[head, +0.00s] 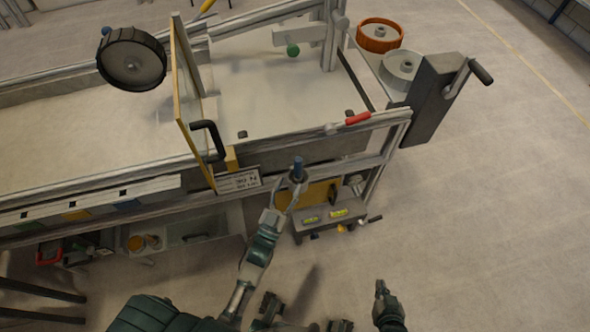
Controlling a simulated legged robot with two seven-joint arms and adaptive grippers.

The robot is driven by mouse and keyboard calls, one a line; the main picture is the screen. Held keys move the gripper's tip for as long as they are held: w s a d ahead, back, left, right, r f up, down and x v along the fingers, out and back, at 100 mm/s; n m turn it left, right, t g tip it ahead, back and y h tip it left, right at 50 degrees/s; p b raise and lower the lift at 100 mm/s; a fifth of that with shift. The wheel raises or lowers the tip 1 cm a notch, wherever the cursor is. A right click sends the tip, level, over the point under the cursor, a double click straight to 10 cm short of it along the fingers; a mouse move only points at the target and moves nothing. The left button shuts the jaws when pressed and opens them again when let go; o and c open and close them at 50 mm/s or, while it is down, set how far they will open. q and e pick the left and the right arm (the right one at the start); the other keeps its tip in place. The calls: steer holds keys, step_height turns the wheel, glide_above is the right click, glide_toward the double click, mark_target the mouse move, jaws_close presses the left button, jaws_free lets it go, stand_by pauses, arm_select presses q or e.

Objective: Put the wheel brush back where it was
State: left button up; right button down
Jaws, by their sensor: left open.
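I cannot tell for sure which tool is the wheel brush. A red-handled tool (352,119) with a pale head lies on the near rail of the sandbed, at its right part. A small upright blue piece (298,166) with a dark base shows below that rail. My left gripper (289,191) is open just below the blue piece; its fingers reach toward the dark base, and I cannot tell whether they touch it. My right gripper (380,288) is low over the floor at the right, away from the sandbed; its fingers are too small to read.
A black wheel (132,62) hangs above the sandbed (90,127), beside a yellow-edged upright panel (188,100). A low grey unit (325,218) sits below. Right floor is clear.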

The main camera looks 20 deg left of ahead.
arm_select(q)
steer(key=s+f+m+g, duration=0.1)
steer(key=s+f+g, duration=1.1)
steer(key=s, duration=0.4)
steer(key=shift+s+a+f+g, duration=0.15)
steer(key=shift+a+f+g, duration=0.15)
steer(key=shift+g, duration=0.3)
